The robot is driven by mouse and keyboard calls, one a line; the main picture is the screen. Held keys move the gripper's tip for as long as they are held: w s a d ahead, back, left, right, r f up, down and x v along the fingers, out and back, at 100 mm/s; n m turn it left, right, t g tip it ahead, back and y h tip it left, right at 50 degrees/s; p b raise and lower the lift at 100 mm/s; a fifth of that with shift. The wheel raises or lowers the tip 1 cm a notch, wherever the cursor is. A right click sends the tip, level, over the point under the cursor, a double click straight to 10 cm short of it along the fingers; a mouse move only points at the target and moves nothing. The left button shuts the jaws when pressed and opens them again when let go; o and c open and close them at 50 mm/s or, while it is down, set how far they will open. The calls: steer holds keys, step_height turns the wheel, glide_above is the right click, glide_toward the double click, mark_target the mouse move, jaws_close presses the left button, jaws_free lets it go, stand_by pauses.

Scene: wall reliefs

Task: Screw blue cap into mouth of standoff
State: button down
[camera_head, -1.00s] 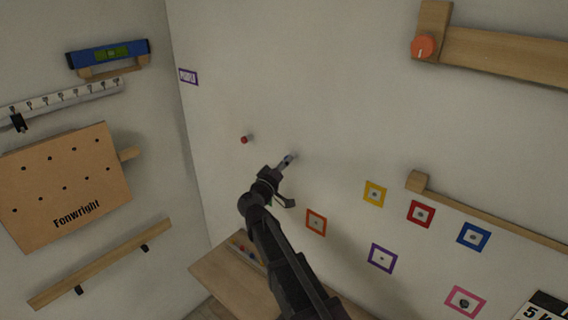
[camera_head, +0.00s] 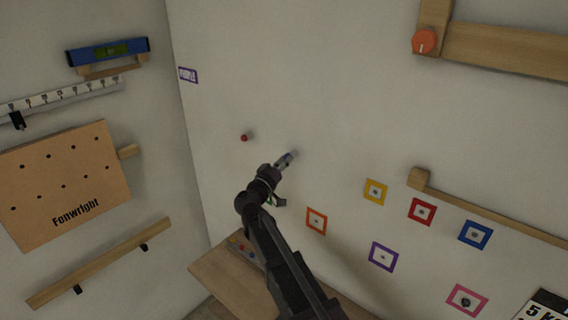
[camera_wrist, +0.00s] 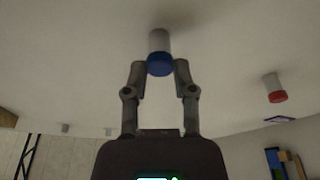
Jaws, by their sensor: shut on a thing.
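The blue cap (camera_wrist: 160,65) is between the fingertips of my gripper (camera_wrist: 160,72) in the wrist view, and the gripper is shut on it. The cap sits against the end of a pale cylindrical standoff (camera_wrist: 159,41) that sticks out of the wall. I cannot see how far the cap is seated on the mouth. In the head view, my gripper (camera_head: 284,162) reaches the wall at the standoff (camera_head: 293,154), and the cap is small and partly hidden by the fingers.
A standoff with a red cap (camera_head: 244,138) stands close by on the same wall; the red cap (camera_wrist: 278,97) also shows in the wrist view. Coloured square frames, such as an orange one (camera_head: 316,220), are at lower right. A wooden table (camera_head: 215,272) is below.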

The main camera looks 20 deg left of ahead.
steer(key=shift+m, duration=0.7)
steer(key=shift+m+h, duration=0.3)
steer(key=shift+h, duration=0.1)
steer(key=shift+a+m, duration=0.1)
steer(key=shift+m, duration=0.3)
steer(key=shift+c, duration=1.8)
jaws_free()
